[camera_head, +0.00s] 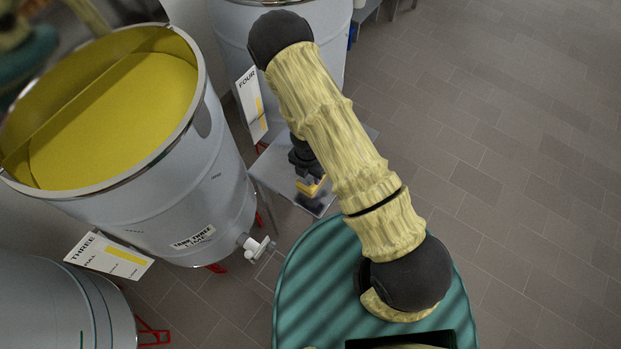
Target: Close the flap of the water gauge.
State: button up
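My gripper (311,187) hangs at the end of my yellow-sleeved arm, over a small grey stand between the tanks. A dark part with yellow shows at its tip. I cannot tell whether the yellow belongs to the gripper or to a thing under it, nor whether the fingers are apart. I cannot make out the water gauge or its flap; the arm and gripper cover part of the stand.
Tank three (215,175) stands at the left, full of yellow liquid, with a label card (108,256) and a white tap (258,246). Another tank (225,25) with a "FOUR" card (251,104) stands behind. Tiled floor (500,150) is clear at the right.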

jog(key=shift+f, duration=0.55)
grip_shut()
jog(key=shift+b, duration=0.3)
jog(key=b, duration=0.3)
jog(key=shift+f, duration=0.25)
jog(key=b, duration=0.4)
jog(key=shift+d+f+y, duration=0.1)
jog(key=shift+y, duration=0.2)
jog(key=shift+s+d+t+b, duration=0.15)
jog(key=shift+t+b, duration=0.15)
jog(key=shift+b, duration=0.35)
jog(key=shift+r, duration=0.2)
